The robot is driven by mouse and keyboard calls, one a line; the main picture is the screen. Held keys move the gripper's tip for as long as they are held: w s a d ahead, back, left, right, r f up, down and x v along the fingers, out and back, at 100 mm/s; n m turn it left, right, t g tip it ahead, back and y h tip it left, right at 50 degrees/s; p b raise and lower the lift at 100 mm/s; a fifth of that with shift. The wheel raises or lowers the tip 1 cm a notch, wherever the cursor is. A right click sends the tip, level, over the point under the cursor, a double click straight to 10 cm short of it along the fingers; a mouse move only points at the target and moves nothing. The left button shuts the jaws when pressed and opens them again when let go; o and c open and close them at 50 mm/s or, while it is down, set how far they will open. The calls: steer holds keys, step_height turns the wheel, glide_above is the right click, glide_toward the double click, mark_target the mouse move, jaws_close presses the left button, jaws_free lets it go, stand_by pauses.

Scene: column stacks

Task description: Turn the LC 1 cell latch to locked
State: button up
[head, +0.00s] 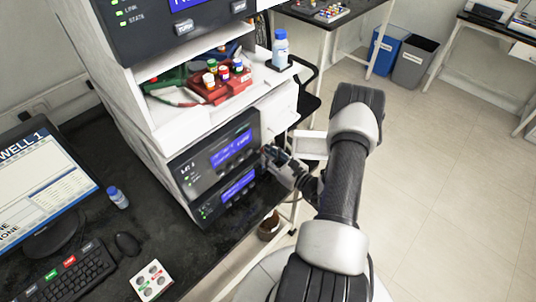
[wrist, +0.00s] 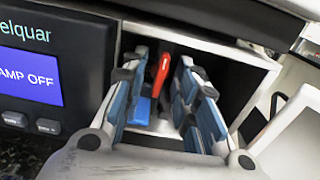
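A red lever (wrist: 162,74), which looks like the cell latch, stands nearly upright with a slight tilt in an open recess (wrist: 225,82) at the right end of an instrument front. A blue part (wrist: 141,108) sits low in the recess, left of the lever. My gripper (wrist: 160,64) is open, with one blue-padded finger on each side of the lever and visible gaps to it. The lever's base is partly hidden. In the head view my gripper (head: 272,156) is at the right edge of the upper lower-stack module (head: 205,170); the latch cannot be made out there.
The instrument's display (wrist: 30,72) reads "AMP OFF", cut off at the left. A red tray of vials (head: 222,88) and a blue-capped bottle (head: 280,50) stand on the shelf above. A keyboard (head: 65,278) and mouse (head: 127,244) lie on the dark bench. Floor at right is clear.

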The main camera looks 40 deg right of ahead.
steer(key=s+d, duration=0.1)
steer(key=s, duration=1.1)
